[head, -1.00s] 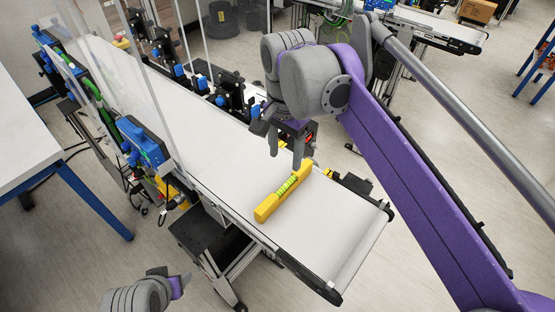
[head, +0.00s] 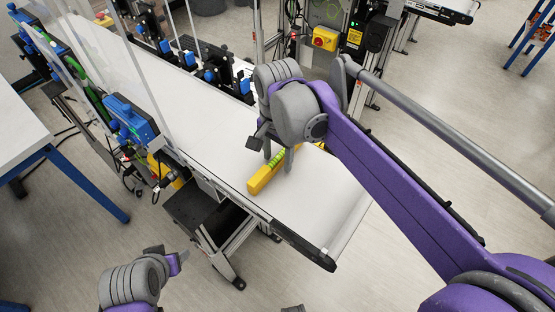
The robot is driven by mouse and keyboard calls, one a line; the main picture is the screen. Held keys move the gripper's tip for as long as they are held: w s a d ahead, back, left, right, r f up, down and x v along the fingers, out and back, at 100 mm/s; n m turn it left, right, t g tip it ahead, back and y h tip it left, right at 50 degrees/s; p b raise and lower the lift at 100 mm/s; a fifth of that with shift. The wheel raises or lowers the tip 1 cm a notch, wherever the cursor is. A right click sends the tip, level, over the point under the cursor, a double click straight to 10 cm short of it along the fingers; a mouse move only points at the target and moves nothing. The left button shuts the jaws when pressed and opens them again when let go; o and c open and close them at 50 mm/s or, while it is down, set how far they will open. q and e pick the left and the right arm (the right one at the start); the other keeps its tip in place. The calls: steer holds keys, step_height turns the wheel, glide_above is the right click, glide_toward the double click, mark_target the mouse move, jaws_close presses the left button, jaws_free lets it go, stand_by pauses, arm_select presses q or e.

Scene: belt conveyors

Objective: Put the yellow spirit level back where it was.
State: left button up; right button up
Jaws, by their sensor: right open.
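The yellow spirit level (head: 259,181) with its green vials lies on the white belt near the conveyor's near end. My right gripper (head: 279,165) is over the level, pointing down. Its two grey fingers are apart, one on the far left side of the level and one at its near right side, so the level seems to lie between them. My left gripper (head: 177,262) is low at the left, off the conveyor, and shows only partly.
The conveyor belt (head: 325,205) is bare to the right of the level. Clear panels and blue-and-black sensor units (head: 130,118) line the belt farther up. A white table (head: 18,140) stands at the left. A yellow switch box (head: 325,39) is behind the conveyor.

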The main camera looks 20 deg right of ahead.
jaws_close()
stand_by(0.3)
stand_by(0.3)
